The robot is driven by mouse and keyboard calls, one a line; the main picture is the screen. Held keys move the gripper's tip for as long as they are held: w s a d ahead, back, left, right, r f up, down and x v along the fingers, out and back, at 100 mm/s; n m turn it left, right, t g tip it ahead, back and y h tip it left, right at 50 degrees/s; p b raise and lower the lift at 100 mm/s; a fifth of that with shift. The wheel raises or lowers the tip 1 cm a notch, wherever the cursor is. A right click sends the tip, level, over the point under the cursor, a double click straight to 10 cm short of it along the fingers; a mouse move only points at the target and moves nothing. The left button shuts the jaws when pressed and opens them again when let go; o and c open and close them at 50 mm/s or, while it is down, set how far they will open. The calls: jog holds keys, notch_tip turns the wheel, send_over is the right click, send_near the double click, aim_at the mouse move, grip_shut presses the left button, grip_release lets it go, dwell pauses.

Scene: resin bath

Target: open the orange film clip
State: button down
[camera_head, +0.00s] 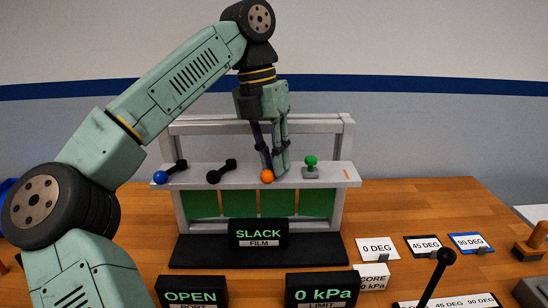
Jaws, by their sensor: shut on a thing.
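The orange film clip (267,176) shows as a round orange knob at the front of the pale shelf, right of its middle. The rest of its lever is hidden behind my fingers. My gripper (275,168) points down over the shelf, with its fingers around the clip's lever, and is shut on it. The film frame (347,174) is a pale grey stand with green film panels (204,204) hanging below the shelf. A sign (259,234) in front reads "SLACK FILM".
A blue-knobbed lever (160,177) and a black-knobbed lever (213,176) lie left on the shelf; a green knob (310,161) stands close right. Signs (192,296) (320,294), angle cards (377,248) and a black-knobbed handle (445,256) occupy the front and right table.

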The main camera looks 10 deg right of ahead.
jog(key=shift+w+a, duration=0.1)
jog(key=shift+a, duration=0.1)
jog(key=c, duration=1.7)
grip_release()
jog(key=shift+w+a+f, duration=0.1)
